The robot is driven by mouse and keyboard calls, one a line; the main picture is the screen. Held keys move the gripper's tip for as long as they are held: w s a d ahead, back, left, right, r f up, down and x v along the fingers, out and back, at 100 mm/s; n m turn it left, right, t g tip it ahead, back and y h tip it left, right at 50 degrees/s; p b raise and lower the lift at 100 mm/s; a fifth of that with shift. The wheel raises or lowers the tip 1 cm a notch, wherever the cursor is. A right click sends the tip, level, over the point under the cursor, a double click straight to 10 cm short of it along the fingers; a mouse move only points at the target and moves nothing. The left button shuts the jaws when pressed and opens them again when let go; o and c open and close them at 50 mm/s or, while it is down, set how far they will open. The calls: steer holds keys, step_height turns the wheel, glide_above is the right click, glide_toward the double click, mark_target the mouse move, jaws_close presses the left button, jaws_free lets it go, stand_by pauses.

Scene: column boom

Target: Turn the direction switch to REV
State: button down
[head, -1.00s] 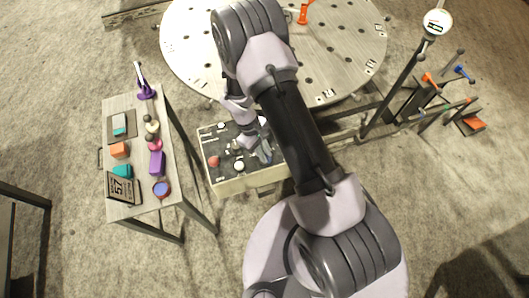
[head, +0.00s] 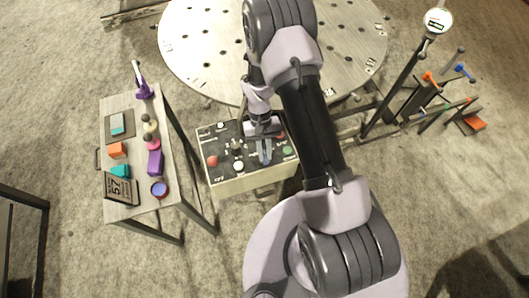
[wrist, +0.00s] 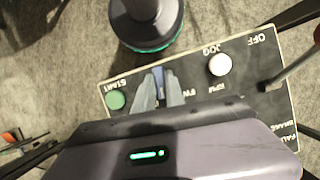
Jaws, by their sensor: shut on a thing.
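The control panel (head: 225,178) is a pale box with a black top, standing in front of the round table. My gripper (head: 264,154) points down at the right half of its top. In the wrist view my gripper (wrist: 160,90) is shut on a small blue-grey handle (wrist: 159,76), apparently the direction switch, between the START and JOG buttons. A partly covered label beginning "FW" shows beside the fingers. The REV label and the switch's pointing direction are hidden or too small to tell.
A green START button (wrist: 116,100) and a white JOG button (wrist: 220,64) flank my fingers. A dark lever (wrist: 280,78) stands farther along the panel; a red knob (head: 212,161) is at its left end. A side table (head: 140,195) with several objects stands left, and a gauge post (head: 405,70) right.

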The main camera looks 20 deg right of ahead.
steer(key=m+y, duration=0.1)
steer(key=m, duration=0.1)
steer(key=m+t+y+b, duration=0.1)
steer(key=m, duration=0.2)
steer(key=shift+m, duration=0.3)
stand_by(0.4)
steer(key=c, duration=1.4)
jaws_free()
steer(key=p+v, duration=0.5)
steer(key=v, duration=1.2)
steer(key=shift+d+r, duration=0.2)
steer(key=shift+d, duration=0.1)
steer(key=shift+w, duration=0.1)
